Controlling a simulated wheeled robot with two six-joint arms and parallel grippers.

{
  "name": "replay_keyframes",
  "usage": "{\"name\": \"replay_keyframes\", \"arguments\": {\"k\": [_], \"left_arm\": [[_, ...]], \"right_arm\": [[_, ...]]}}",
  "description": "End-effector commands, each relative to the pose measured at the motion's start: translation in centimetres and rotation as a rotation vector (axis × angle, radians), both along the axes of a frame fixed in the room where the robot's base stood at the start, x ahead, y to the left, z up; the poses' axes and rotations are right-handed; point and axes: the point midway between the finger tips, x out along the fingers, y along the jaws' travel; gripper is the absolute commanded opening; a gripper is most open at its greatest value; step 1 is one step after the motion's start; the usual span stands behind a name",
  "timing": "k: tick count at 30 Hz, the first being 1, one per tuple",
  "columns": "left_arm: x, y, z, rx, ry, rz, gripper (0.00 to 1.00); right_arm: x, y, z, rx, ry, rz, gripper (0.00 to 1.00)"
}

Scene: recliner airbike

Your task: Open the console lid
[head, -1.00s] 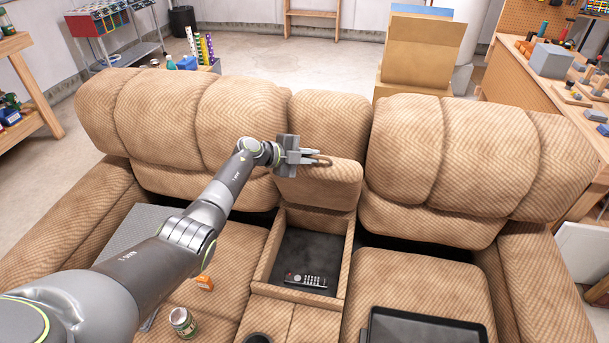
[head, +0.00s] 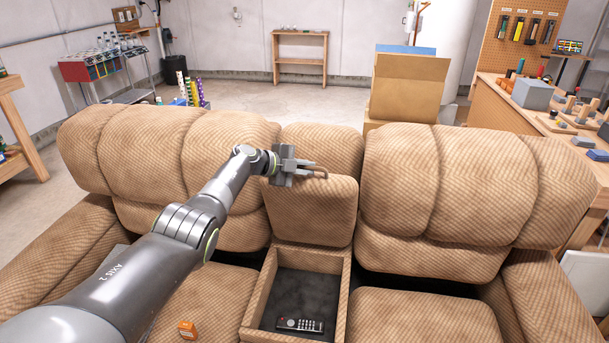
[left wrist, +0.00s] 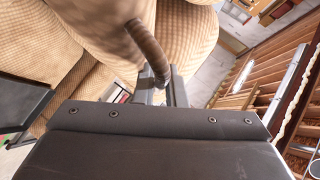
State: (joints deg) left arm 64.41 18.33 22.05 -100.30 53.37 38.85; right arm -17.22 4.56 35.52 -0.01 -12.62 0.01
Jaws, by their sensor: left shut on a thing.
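The console lid (head: 313,213) is a tan padded panel between the two seat backs. It stands raised, roughly upright, at the back of the open console box (head: 250,318). A brown strap loop (head: 318,170) is at its top edge. My left gripper (head: 303,168) is shut on the strap at the top left of the lid. In the left wrist view, the strap (left wrist: 148,50) runs down to my left gripper's fingers (left wrist: 163,85). My right gripper is not in view.
A remote (head: 300,325) lies on the floor of the box. A small orange box (head: 187,329) lies on the left seat. The sofa backs rise on both sides of the lid. A cardboard box (head: 410,82) stands behind the sofa.

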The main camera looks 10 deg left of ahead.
Motion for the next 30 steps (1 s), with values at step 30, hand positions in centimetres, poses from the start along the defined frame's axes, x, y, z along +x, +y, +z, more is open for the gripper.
{"name": "replay_keyframes", "arguments": {"k": [30], "left_arm": [[-0.16, 0.49, 0.4, 0.001, 0.0, 0.001, 0.18]], "right_arm": [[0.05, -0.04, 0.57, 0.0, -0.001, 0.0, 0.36]]}}
